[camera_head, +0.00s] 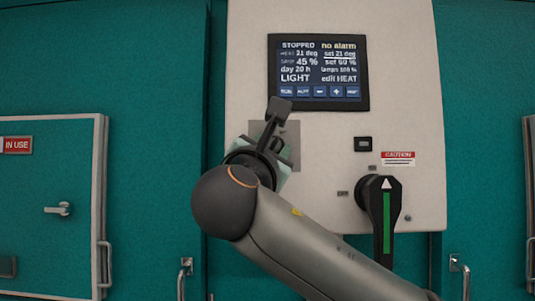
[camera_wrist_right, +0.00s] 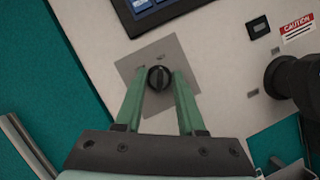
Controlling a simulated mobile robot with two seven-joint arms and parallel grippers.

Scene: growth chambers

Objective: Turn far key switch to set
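The key switch (camera_wrist_right: 158,78) is a round black knob with a raised grip on a square grey plate (camera_wrist_right: 182,52) of the white control panel. In the right wrist view its grip stands nearly upright. My right gripper (camera_wrist_right: 160,73) has its two green fingers apart, one on each side of the knob, with what look like narrow gaps. Whether they touch it I cannot tell. In the head view my right gripper (camera_head: 275,148) is in front of the grey plate (camera_head: 293,135) and mostly hides the knob. My left gripper is not in view.
A display (camera_head: 318,72) reading STOPPED and no alarm is above the plate. A large black rotary handle (camera_head: 385,205) with a green stripe sits to the right, below a caution label (camera_head: 398,158).

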